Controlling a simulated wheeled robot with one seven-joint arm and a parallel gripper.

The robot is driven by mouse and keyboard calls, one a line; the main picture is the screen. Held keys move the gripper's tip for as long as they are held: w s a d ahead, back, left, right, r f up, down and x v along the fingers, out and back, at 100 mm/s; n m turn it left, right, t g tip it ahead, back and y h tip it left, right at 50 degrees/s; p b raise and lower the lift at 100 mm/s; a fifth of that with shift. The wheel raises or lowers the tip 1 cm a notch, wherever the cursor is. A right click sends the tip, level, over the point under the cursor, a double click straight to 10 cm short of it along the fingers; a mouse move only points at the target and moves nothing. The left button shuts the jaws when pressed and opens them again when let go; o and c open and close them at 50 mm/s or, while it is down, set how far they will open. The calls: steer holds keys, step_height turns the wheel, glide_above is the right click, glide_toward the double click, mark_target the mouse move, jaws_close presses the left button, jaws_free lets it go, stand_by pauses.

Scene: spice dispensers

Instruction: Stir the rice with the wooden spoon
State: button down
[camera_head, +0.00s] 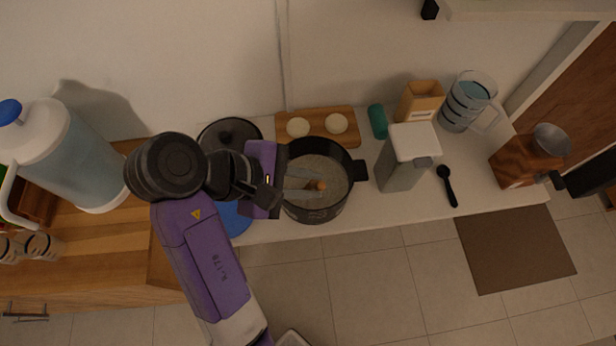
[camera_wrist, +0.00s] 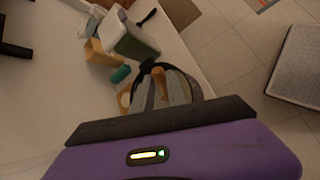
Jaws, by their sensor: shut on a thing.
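The black pot (camera_head: 338,203) stands on the white counter, with pale rice (camera_head: 325,170) inside. My gripper (camera_head: 312,184) is over the pot, with its fingers pointing right across the opening. The fingers are shut on the wooden spoon (camera_head: 319,185), of which only a short tan piece shows at the fingertips. In the wrist view the wooden spoon (camera_wrist: 159,77) rises between the two grey fingers, with the pot's dark rim (camera_wrist: 188,75) behind. The spoon's lower end is hidden, so I cannot tell how deep it reaches into the rice.
A cutting board (camera_head: 315,119) with two round pale pieces lies behind the pot. A white-lidded container (camera_head: 405,165), a green cylinder (camera_head: 377,121) and a black spoon (camera_head: 447,186) are to the right. A dark lid (camera_head: 229,135) lies to the left. A large water dispenser (camera_head: 75,160) stands far left.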

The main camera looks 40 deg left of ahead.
steer(key=shift+s+d+r, duration=0.1)
steer(key=shift+s+r, duration=0.05)
steer(key=shift+r, duration=0.3)
steer(key=shift+s+d+r, duration=0.1)
steer(key=shift+s+r, duration=0.05)
steer(key=shift+r, duration=0.3)
steer(key=s+d+r, duration=0.3)
steer(key=d+r, duration=0.1)
steer(key=r, duration=0.6)
steer(key=shift+r, duration=0.15)
steer(key=shift+s, duration=0.1)
steer(key=shift+r, duration=2.5)
